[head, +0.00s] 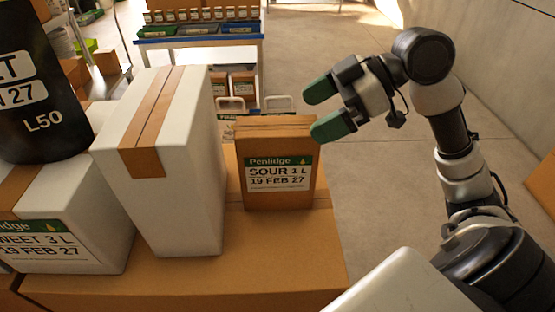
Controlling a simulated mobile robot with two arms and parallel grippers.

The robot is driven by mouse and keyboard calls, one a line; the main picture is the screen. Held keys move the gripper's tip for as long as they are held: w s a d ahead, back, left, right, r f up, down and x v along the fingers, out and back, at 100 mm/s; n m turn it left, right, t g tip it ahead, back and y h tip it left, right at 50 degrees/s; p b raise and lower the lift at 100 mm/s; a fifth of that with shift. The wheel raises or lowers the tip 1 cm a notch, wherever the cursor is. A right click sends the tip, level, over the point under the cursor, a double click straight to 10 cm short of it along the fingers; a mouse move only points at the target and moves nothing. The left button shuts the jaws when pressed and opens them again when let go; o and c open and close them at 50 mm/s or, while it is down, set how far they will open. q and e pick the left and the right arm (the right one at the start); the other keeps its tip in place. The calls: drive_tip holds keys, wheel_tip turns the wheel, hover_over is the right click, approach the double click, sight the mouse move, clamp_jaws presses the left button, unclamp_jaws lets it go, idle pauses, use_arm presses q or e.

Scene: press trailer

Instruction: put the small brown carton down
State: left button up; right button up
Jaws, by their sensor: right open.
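The small brown carton (278,195) stands upright on a large brown box (190,288). Its green and white label reads "Penlidge SOUR 1 L 19 FEB 27". My right gripper (318,110) is above and to the right of the carton, with its green-padded fingers spread apart and nothing between them. The lower finger is close to the carton's top right corner in the picture; I cannot tell whether it touches. My left gripper is out of the picture.
A tall white carton (150,165) with brown tape stands left of the small carton. A white "SWEET 3 L" carton (70,240) and a black container (40,90) are further left. Behind is a shelf rack (200,42).

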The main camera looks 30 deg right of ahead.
sight(284, 125)
drive_tip(key=shift+w+a+f, duration=0.1)
drive_tip(key=shift+w+a, duration=0.05)
drive_tip(key=shift+a, duration=0.2)
drive_tip(key=p+x, duration=0.1)
drive_tip(key=x, duration=0.1)
drive_tip(key=p+x, duration=0.2)
drive_tip(key=shift+w+a+r, duration=0.15)
drive_tip(key=shift+a+r, duration=0.05)
drive_tip(key=shift+r, duration=0.05)
drive_tip(key=shift+w+a+f, duration=0.25)
drive_tip(key=shift+a+f, duration=0.1)
drive_tip(key=shift+f, duration=0.05)
drive_tip(key=shift+d, duration=0.1)
clamp_jaws()
drive_tip(key=shift+r, duration=0.1)
